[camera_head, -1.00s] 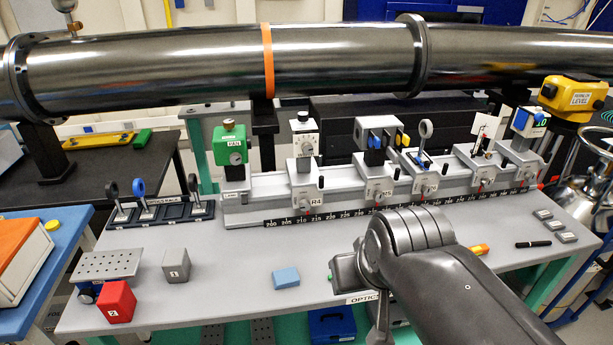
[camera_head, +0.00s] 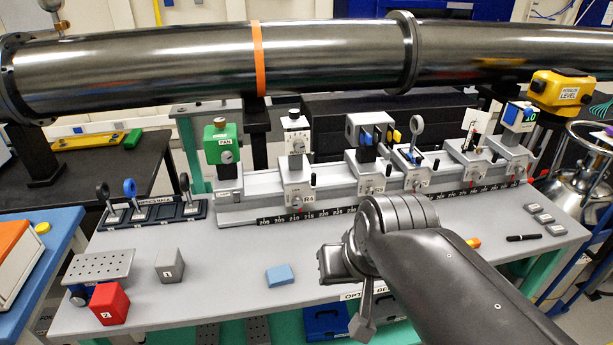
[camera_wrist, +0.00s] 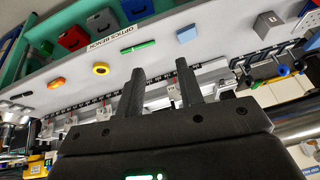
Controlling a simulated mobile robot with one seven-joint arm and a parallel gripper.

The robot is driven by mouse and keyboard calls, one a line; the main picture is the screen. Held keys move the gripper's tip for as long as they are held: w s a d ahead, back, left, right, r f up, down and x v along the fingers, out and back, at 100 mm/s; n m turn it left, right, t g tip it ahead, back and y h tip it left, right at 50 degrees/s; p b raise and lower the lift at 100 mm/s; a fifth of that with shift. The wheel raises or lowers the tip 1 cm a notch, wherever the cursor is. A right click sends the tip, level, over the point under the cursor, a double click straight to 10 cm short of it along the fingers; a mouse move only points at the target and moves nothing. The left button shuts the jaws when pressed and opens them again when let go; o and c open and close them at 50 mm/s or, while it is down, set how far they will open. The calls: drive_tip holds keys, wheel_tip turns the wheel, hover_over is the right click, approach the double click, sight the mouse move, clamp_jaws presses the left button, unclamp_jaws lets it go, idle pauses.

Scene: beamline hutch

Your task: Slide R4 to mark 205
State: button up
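Carrier R4 (camera_head: 296,186) is a silver block with a white dial unit on top and a black knob. It stands on the long rail at the left part of the black scale (camera_head: 330,211). Its red pointer is near 210; the 205 mark (camera_head: 280,219) is just left of it. My gripper (camera_wrist: 158,65) is open in the wrist view, its two dark fingers apart with nothing between them. In the head view it is in front of the rail, right of R4 and apart from it, with my forearm hiding part of it.
A green-topped PAN carrier (camera_head: 222,148) stands left of R4. Carrier R5 (camera_head: 370,178) and others stand to its right. A lens rack (camera_head: 150,214) lies left of the rail. A blue block (camera_head: 280,275) lies on the bench. The steel pipe (camera_head: 180,66) runs above.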

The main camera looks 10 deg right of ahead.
drive_tip(key=w+a+f+m+y, duration=0.25)
drive_tip(key=w+m+y, duration=0.25)
drive_tip(key=w+m, duration=0.3)
drive_tip(key=w+a+f+m+y, duration=0.1)
drive_tip(key=w+a+m+y, duration=0.2)
drive_tip(key=w+m+y, duration=0.45)
drive_tip(key=m+t+h, duration=0.3)
drive_tip(key=m+t, duration=0.7)
drive_tip(key=m, duration=0.3)
approach(313, 185)
drive_tip(key=x, duration=0.3)
drive_tip(key=r+x, duration=0.1)
drive_tip(key=x, duration=0.3)
drive_tip(key=r+x, duration=0.1)
drive_tip(key=x, duration=0.2)
drive_tip(key=shift+w+d+r, duration=0.15)
drive_tip(key=shift+w+r, duration=0.05)
drive_tip(key=shift+w, duration=0.2)
clamp_jaws()
